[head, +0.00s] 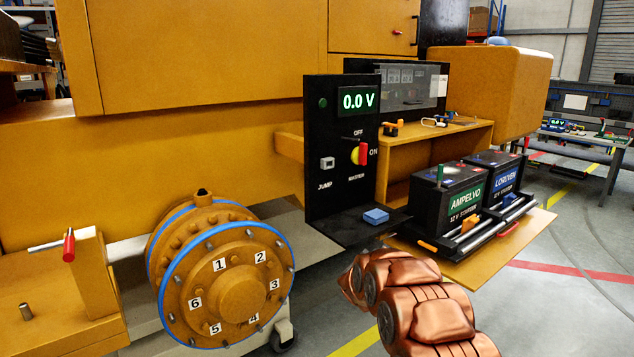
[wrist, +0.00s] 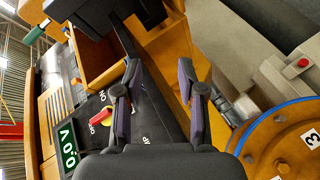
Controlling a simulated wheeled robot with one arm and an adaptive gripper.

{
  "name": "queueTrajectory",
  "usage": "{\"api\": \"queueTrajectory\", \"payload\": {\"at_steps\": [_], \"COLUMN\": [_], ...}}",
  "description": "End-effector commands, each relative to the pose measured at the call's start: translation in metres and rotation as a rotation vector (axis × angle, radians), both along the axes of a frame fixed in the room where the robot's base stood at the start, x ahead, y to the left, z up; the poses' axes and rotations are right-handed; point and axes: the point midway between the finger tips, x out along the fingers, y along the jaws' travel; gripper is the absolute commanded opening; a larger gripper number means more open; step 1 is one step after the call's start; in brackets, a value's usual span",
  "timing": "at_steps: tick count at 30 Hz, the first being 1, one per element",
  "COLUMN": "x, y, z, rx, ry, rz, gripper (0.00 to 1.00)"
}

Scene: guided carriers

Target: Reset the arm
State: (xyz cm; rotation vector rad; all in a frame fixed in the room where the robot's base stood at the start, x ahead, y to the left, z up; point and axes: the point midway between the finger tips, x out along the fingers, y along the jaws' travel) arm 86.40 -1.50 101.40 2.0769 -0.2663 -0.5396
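My gripper (wrist: 159,88) shows in the wrist view with its two dark fingers apart and nothing visible between them. Behind the fingers lie the black panel and its ledge. In the head view my copper-coloured arm (head: 418,300) reaches up from the bottom, right of the flange and in front of the battery tray. The gripper itself cannot be made out in the head view.
A black panel (head: 340,225) reads 0.0 V and carries a red and yellow master switch (head: 361,154). A blue block (head: 376,216) lies on its ledge. Two batteries (head: 462,190) stand right. A numbered flange (head: 228,285) stands left. Floor at right is open.

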Motion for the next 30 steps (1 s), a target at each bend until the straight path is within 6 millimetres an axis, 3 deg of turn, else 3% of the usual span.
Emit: {"api": "queueTrajectory", "payload": {"at_steps": [1,8,14,23,30], "x": [-0.004,-0.033,-0.076,-0.166,-0.257], "y": [0.008,0.047,0.077,0.104,0.111], "z": [0.011,0.039,0.057,0.073,0.075], "rx": [0.044,0.263,0.431,0.643,0.768], "ry": [0.001,0.062,0.154,0.348,0.538], "rz": [0.03,0.158,0.235,0.272,0.225], "gripper": [0.4,0.4,0.4,0.4,0.4]}}
